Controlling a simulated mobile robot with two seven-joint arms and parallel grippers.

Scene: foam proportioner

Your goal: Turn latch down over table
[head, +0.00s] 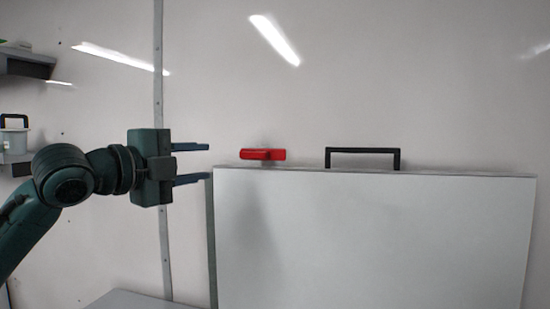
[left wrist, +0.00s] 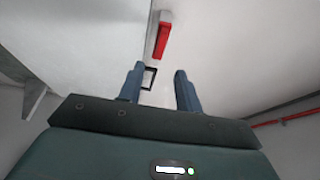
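My left gripper (head: 208,163) is open and empty, just left of the latch, with a gap between fingertips and latch. Its two fingers also show in the left wrist view (left wrist: 158,70). The white folded table (head: 375,245) stands upright against the wall. My right gripper is in neither view.
A black handle (head: 362,151) stands at the table's top edge, right of the latch. A grey shelf (head: 25,63) and a lower one holding a light container (head: 15,140) are at the far left. The wall above the latch is clear.

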